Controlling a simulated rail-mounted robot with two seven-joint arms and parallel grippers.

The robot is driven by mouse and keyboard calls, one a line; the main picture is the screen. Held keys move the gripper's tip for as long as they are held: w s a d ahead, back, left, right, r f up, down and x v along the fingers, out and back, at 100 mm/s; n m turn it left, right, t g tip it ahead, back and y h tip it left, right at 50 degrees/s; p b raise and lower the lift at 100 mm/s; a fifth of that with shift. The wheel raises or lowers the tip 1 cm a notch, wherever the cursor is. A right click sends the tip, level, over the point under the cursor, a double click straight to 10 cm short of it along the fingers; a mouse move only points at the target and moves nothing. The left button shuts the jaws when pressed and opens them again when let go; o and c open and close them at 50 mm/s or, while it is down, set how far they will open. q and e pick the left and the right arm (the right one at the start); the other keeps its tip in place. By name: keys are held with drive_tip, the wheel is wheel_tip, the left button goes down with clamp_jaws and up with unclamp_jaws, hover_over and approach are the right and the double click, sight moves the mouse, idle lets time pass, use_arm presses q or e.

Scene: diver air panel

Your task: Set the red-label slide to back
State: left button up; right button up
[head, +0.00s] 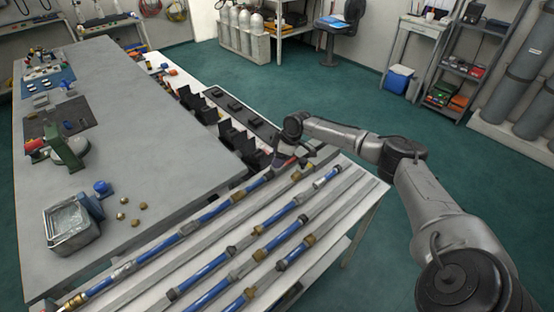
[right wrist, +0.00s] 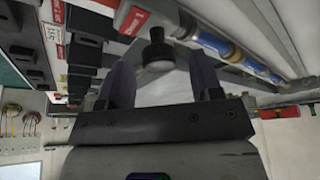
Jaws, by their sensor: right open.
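In the right wrist view, a black knob (right wrist: 156,52) stands in the gap between the two fingers of my right gripper (right wrist: 162,75), with space on both sides. A red label (right wrist: 136,18) with white marks is just beyond the knob. I cannot tell which end of its travel the slide is at. In the head view my right gripper (head: 287,158) is at the far end of the white panel table, beside the row of black blocks. The gripper hides the knob there. My left gripper is not in view.
Blue hoses with brass fittings (head: 208,213) lie in parallel rows on the white table (head: 340,215). Black blocks (head: 235,133) line the edge beside the grey bench (head: 150,135). More red labels (right wrist: 58,12) show in the right wrist view. Green floor is clear beyond.

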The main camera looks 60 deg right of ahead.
drive_tip(key=shift+w+f, duration=0.2)
drive_tip(key=shift+f, duration=0.25)
clamp_jaws()
idle(0.4)
